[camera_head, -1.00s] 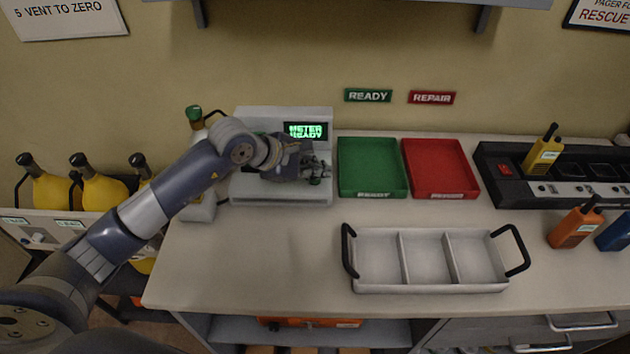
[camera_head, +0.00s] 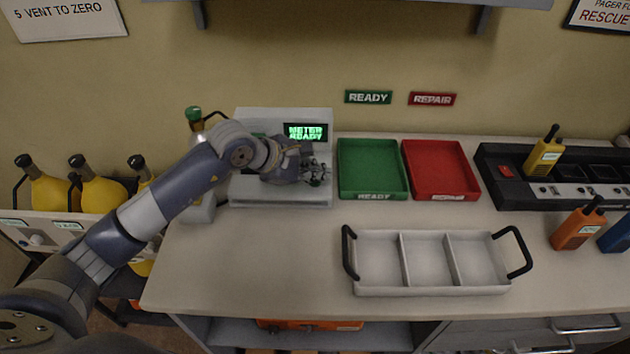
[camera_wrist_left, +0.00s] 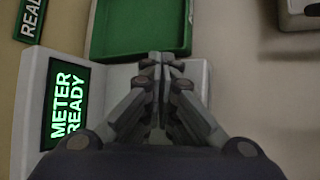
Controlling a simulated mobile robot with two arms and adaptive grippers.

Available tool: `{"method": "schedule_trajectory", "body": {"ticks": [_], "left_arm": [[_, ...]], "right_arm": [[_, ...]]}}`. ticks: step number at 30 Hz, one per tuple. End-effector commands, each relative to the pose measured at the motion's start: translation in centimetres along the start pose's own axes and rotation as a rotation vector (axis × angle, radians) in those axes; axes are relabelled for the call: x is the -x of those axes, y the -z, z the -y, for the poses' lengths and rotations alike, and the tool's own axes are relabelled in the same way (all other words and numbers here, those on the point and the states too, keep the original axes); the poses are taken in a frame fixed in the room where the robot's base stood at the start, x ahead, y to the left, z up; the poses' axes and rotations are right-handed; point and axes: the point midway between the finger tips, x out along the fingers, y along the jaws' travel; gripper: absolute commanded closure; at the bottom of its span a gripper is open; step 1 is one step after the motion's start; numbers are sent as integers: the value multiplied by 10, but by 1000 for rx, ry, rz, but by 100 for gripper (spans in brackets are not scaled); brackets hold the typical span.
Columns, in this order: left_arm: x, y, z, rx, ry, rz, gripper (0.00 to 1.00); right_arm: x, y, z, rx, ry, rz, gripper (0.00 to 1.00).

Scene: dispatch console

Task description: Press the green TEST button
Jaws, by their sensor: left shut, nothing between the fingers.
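The grey-white meter unit (camera_head: 280,198) stands at the back left of the bench, and its dark screen (camera_head: 306,132) reads METER READY in green. The screen also shows in the left wrist view (camera_wrist_left: 66,103). My left gripper (camera_head: 318,180) is shut and empty over the right part of the unit's lower front. In the left wrist view its closed fingertips (camera_wrist_left: 162,60) lie in front of the unit's casing. I cannot make out the green TEST button; the gripper and wrist cover part of the unit. My right gripper is not in view.
The green READY tray (camera_head: 372,194) and red REPAIR tray (camera_head: 455,194) stand right of the unit. A white three-part carrier (camera_head: 430,291) sits in front. A charger (camera_head: 500,190) with a yellow radio (camera_head: 543,155) stands at right. The bench's front left is clear.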

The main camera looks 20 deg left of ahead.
Motion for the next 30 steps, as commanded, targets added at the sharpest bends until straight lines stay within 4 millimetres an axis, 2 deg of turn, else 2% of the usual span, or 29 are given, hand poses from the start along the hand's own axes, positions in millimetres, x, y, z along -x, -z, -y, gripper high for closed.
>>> {"method": "schedule_trajectory", "body": {"ticks": [20,30], "left_arm": [[-2,2,2,1,2,-2,100],[8,-6,-6,0,2,-2,100]], "right_arm": [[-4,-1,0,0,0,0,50],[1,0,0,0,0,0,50]]}}
